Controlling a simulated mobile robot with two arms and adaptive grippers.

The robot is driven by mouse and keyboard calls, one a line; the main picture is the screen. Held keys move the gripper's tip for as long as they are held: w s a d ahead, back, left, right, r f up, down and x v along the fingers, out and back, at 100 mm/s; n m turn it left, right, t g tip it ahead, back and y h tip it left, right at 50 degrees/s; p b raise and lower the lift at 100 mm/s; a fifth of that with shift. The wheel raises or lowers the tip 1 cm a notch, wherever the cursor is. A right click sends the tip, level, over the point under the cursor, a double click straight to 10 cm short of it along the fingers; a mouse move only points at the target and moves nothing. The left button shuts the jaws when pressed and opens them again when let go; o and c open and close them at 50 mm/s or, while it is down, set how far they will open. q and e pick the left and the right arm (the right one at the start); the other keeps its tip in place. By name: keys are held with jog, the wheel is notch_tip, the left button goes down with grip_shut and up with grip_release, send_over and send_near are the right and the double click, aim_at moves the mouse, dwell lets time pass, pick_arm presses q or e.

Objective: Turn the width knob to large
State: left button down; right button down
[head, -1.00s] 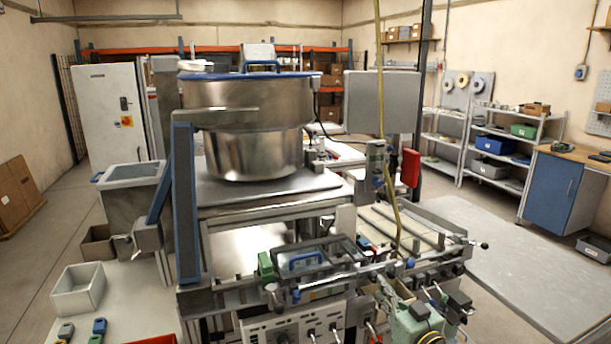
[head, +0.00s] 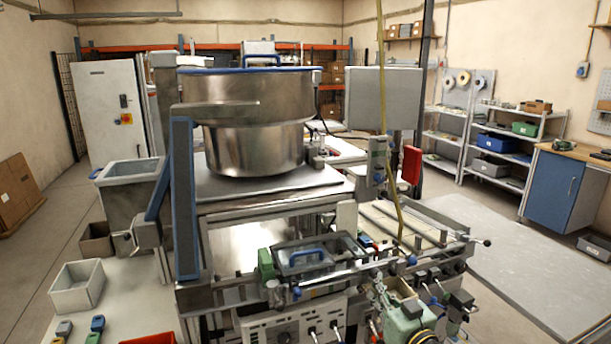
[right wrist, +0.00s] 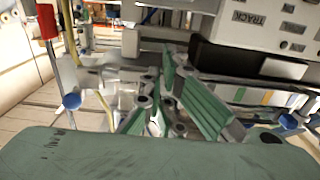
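A pale control panel (head: 262,331) with several dark-tipped knobs (head: 312,332) shows at the bottom of the machine's front in the head view. Its labels are too small to read there, so I cannot tell which knob is width. My right gripper (right wrist: 168,95) has green ribbed pads and hangs in front of the machine, apart from the panel face. I cannot make out the gap between its fingers. My left gripper is not in view.
A large steel bowl (head: 255,120) stands on the machine. A clear-lidded unit with a blue handle (head: 303,256), rods and blue knobs crowd the area above the panel. A yellow hose (head: 387,120) hangs at the right. Grey bins (head: 77,287) stand at the left.

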jog(key=shift+r, duration=0.15)
jog(key=v, duration=0.6)
jog(key=shift+s+a+f+p, duration=0.2)
jog(key=shift+f+p, duration=0.15)
jog(key=shift+f, duration=0.1)
dwell(0.4)
